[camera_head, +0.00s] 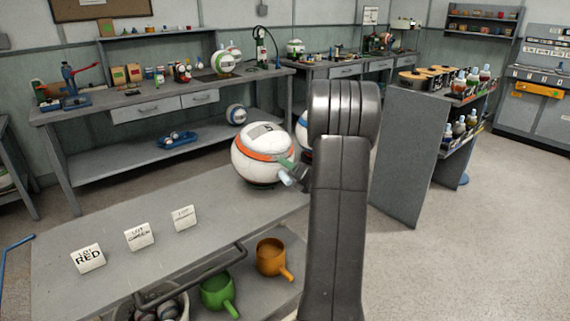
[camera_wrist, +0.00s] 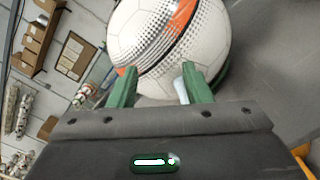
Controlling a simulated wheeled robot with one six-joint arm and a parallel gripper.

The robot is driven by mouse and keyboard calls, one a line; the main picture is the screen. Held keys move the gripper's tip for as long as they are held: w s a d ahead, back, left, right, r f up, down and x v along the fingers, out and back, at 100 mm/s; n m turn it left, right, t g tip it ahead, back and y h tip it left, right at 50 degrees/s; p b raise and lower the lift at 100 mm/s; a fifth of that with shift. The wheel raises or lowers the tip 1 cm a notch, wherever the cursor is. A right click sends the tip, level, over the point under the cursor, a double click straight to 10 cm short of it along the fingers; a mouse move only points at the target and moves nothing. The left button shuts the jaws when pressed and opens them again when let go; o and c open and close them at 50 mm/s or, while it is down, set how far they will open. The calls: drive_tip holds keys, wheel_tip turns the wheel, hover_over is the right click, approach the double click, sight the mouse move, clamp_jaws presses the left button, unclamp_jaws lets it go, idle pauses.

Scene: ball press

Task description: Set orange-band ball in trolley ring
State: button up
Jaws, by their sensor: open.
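The orange-band ball (camera_head: 262,153) is white with an orange stripe and a dark patch. It rests at the far right end of the grey trolley top (camera_head: 190,225). A thin dark edge shows under it, but I cannot tell whether this is the ring. My gripper (camera_head: 291,173) is at the ball's lower right side, partly hidden by my arm. In the wrist view the ball (camera_wrist: 165,40) fills the space just beyond the green fingers of my gripper (camera_wrist: 160,88). The fingers are apart. I cannot tell whether they touch the ball.
Cards reading RED (camera_head: 88,258), GREEN (camera_head: 139,237) and a third (camera_head: 184,218) stand on the trolley top. A workbench (camera_head: 150,105) lies behind; a grey panel (camera_head: 408,155) stands right. A blue-band ball (camera_head: 302,130) is mostly hidden.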

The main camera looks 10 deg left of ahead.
drive_tip(key=v, duration=0.9)
drive_tip(key=shift+b, duration=0.35)
